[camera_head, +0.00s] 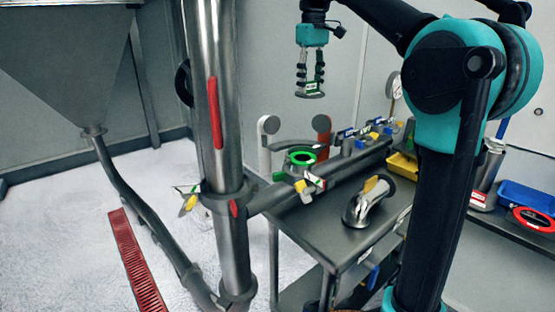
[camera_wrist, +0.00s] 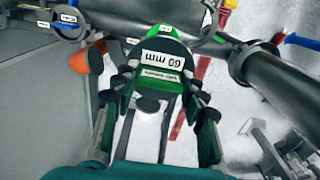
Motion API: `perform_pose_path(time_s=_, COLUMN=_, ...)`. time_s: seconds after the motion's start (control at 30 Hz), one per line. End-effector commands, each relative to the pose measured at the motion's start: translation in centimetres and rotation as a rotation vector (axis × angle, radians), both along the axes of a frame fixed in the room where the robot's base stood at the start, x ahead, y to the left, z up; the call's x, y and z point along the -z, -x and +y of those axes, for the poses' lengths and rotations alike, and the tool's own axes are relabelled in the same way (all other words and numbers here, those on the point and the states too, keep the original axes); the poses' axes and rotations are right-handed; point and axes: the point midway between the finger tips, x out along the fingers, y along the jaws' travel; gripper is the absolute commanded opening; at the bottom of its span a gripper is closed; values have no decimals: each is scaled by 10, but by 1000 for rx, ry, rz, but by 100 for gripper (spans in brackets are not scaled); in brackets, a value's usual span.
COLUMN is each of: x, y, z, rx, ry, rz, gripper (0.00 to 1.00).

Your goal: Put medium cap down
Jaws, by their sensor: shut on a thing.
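The medium cap (camera_head: 310,94) is a grey disc with a small label, held at the tips of my gripper (camera_head: 311,80) in the head view. The cap hangs in the air, well above the table and pipework. In the wrist view the cap (camera_wrist: 160,65) shows a white upside-down size label and a green label, between the fingers of my gripper (camera_wrist: 160,88). My gripper is shut on it. A green-ringed pipe opening (camera_head: 302,158) is lower down in the head view; a green ring (camera_wrist: 166,32) shows just beyond the cap in the wrist view.
A metal table (camera_head: 345,245) carries a horizontal pipe with coloured clamps and a loose metal elbow (camera_head: 368,205). A thick vertical pipe (camera_head: 222,100) stands left of it. At right are a yellow bin (camera_head: 402,166), a blue bin (camera_head: 525,196) and a red ring (camera_head: 535,219).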

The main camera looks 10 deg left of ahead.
Motion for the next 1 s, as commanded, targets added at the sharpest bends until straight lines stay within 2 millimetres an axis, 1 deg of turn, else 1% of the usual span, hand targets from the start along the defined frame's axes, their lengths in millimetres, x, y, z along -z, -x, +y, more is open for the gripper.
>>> perform_pose_path(time_s=0.07, x=-2, y=0, z=0, rx=5, ry=0, rz=0, gripper=7)
perform_pose_path(time_s=0.17, x=6, y=0, z=0, rx=7, ry=0, rz=0, gripper=7)
perform_pose_path(time_s=0.27, x=25, y=0, z=0, rx=7, ry=0, rz=0, gripper=7)
perform_pose_path(time_s=0.6, x=109, y=0, z=0, rx=6, ry=0, rz=0, gripper=7)
perform_pose_path(time_s=0.7, x=131, y=0, z=0, rx=6, ry=0, rz=0, gripper=7)
perform_pose_path(time_s=0.83, x=150, y=0, z=0, rx=6, ry=0, rz=0, gripper=7)
perform_pose_path(time_s=1.0, x=160, y=0, z=0, rx=6, ry=0, rz=0, gripper=7)
